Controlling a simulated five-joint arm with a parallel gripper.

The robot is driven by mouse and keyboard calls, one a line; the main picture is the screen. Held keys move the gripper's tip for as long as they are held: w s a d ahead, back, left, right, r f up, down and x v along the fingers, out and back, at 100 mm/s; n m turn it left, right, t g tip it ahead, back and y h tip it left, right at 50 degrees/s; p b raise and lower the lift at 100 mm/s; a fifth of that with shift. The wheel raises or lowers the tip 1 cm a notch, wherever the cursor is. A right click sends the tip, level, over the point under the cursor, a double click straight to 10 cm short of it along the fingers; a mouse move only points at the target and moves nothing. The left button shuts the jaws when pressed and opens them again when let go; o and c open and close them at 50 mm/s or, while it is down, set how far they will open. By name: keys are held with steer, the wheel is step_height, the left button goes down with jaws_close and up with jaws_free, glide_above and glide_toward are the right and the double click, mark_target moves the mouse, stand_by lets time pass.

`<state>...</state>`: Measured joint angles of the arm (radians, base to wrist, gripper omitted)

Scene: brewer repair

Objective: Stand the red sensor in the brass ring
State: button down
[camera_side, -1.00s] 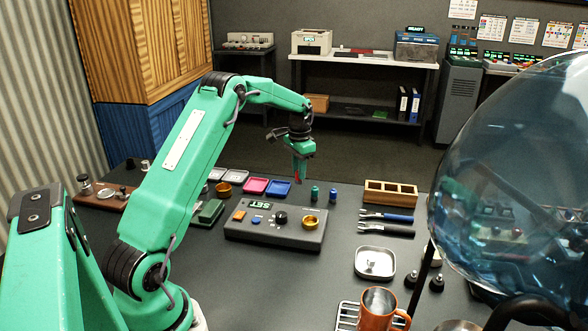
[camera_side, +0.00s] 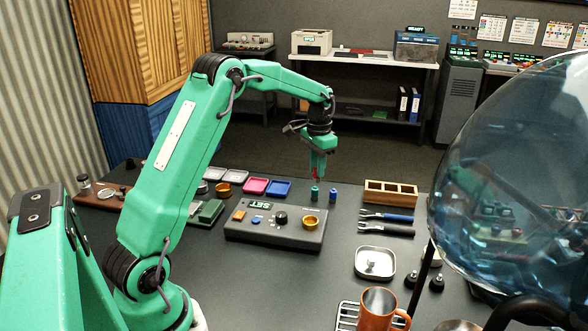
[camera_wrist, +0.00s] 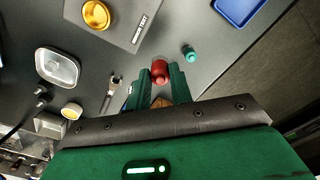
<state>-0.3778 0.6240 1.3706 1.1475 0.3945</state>
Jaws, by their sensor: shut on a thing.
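My gripper (camera_side: 317,165) is shut on the red sensor (camera_wrist: 160,69) and holds it above the bench. In the side view a little of the red sensor (camera_side: 316,178) shows below the fingertips. In the wrist view my gripper (camera_wrist: 158,80) has one green finger on each side of it. The brass ring (camera_side: 310,222) sits at the right end of the grey tester box; it shows empty at the upper left of the wrist view (camera_wrist: 96,14). The red sensor is apart from the ring, above and behind it.
A green sensor (camera_side: 314,194) and a blue sensor (camera_side: 333,195) stand behind the tester box (camera_side: 262,234). A wooden crate (camera_side: 390,196), pliers (camera_side: 385,229) and a metal dish (camera_side: 375,263) lie to the right. A second brass-coloured ring (camera_side: 223,189) sits near the coloured trays.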

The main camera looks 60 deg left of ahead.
steer(key=shift+d, duration=0.1)
stand_by(0.3)
steer(key=s+d, duration=0.8)
steer(key=shift+d, duration=0.15)
stand_by(0.3)
steer(key=shift+f, duration=2.05)
steer(key=shift+f, duration=1.3)
stand_by(1.9)
steer(key=c, duration=0.8)
jaws_free()
steer(key=shift+o, duration=0.2)
steer(key=shift+w+r, duration=0.1)
